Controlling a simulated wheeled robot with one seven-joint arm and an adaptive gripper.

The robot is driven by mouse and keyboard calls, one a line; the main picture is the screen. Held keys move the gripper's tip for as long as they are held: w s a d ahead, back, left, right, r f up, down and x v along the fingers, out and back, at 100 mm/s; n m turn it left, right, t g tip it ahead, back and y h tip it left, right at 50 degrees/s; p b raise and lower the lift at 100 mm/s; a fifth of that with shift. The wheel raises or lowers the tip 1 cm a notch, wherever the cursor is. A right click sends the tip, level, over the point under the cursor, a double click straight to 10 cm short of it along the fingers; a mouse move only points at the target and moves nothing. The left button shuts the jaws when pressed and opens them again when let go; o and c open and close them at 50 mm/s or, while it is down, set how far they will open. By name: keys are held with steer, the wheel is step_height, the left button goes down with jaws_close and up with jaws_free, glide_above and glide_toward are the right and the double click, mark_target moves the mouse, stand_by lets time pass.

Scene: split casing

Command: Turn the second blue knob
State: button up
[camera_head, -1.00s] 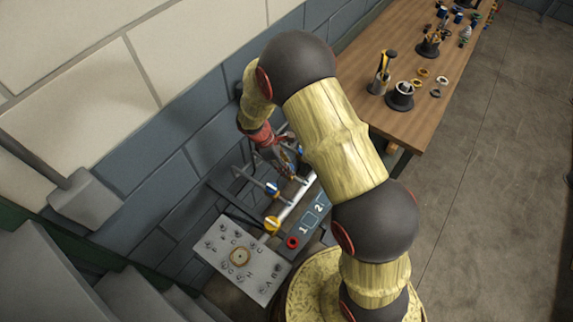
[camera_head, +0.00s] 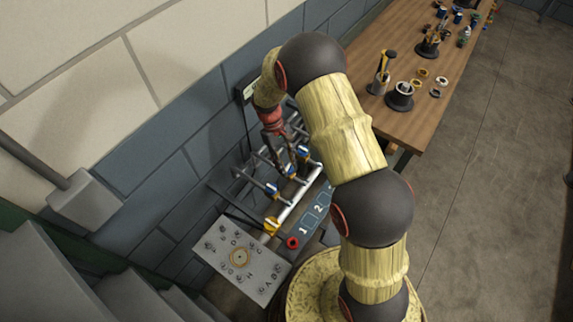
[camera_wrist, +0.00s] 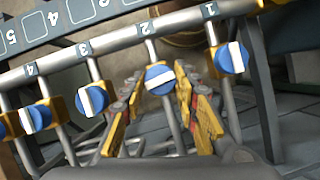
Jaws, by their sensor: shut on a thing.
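The second blue knob (camera_wrist: 159,78) has a white bar and sits on the branch pipe under the label 2. Its bar lies nearly across that pipe, tilted slightly in the wrist view. My gripper (camera_wrist: 157,84) has one finger on each side of this knob and is shut on it. In the head view my gripper (camera_head: 287,161) reaches down to the pipe rack, and the knob there is mostly hidden. The first blue knob (camera_wrist: 231,58) is to the right, with its bar roughly along its pipe. The third blue knob (camera_wrist: 92,99) is to the left, its bar also roughly along its pipe.
A white main pipe (camera_wrist: 122,40) joins the branches, beside a numbered strip (camera_head: 312,219). A lettered plate (camera_head: 222,262) stands near. The wall is close behind.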

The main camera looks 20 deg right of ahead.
steer(key=shift+m+y, duration=0.3)
steer(key=shift+m, duration=0.7)
steer(key=o, duration=1.1)
steer(key=v, duration=1.2)
steer(key=shift+w+d, duration=0.1)
steer(key=shift+d, duration=0.05)
